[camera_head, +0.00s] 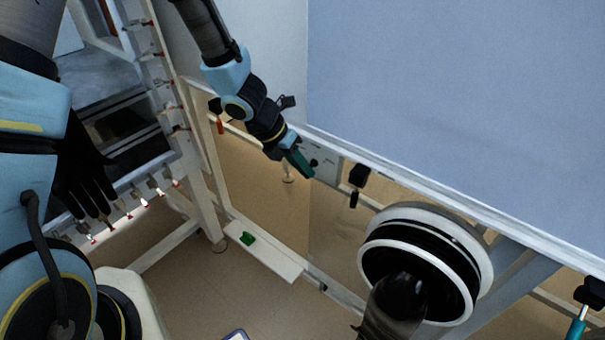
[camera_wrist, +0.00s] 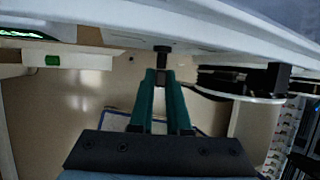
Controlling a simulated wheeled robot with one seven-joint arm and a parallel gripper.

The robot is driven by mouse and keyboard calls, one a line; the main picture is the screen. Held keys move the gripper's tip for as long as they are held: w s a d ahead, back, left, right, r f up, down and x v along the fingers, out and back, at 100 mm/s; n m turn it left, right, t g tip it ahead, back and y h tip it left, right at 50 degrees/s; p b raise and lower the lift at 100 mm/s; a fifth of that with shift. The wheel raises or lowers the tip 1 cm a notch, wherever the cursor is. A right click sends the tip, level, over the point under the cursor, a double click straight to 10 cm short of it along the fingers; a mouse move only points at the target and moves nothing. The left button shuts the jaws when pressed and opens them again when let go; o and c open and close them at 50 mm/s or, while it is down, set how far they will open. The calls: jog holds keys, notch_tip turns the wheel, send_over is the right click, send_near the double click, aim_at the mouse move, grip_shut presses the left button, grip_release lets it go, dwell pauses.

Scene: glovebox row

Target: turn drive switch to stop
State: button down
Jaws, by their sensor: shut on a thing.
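The drive switch appears to be the small dark knob (camera_wrist: 162,52) just beyond my fingertips in the wrist view. In the head view, a small light-grey panel (camera_head: 325,158) with a dark knob sits under the white rail, right at my gripper (camera_head: 304,170). My gripper has teal fingers, which also show in the wrist view (camera_wrist: 161,78). They are nearly together, with their tips at the knob, and are shut on it. The fingers hide part of the knob and panel. Any markings are too small to read, so the switch's setting cannot be told.
A round white glove port (camera_head: 478,262) with a black glove (camera_head: 400,300) projects at lower right. A black clamp (camera_head: 358,176) hangs from the rail just right of the panel. A frame with several red-tipped fittings stands left.

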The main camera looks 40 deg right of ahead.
jog(key=shift+s+m+t+y+b, duration=0.15)
jog(key=shift+m+t+y+b, duration=0.2)
jog(key=shift+t+b, duration=1.35)
jog(key=shift+b, duration=0.65)
jog(key=c, duration=0.9)
grip_release()
jog(key=shift+r, duration=0.15)
jog(key=p+v, duration=0.7)
jog(key=v, duration=0.3)
jog(key=shift+s+r, duration=0.2)
jog(key=shift+r, duration=0.1)
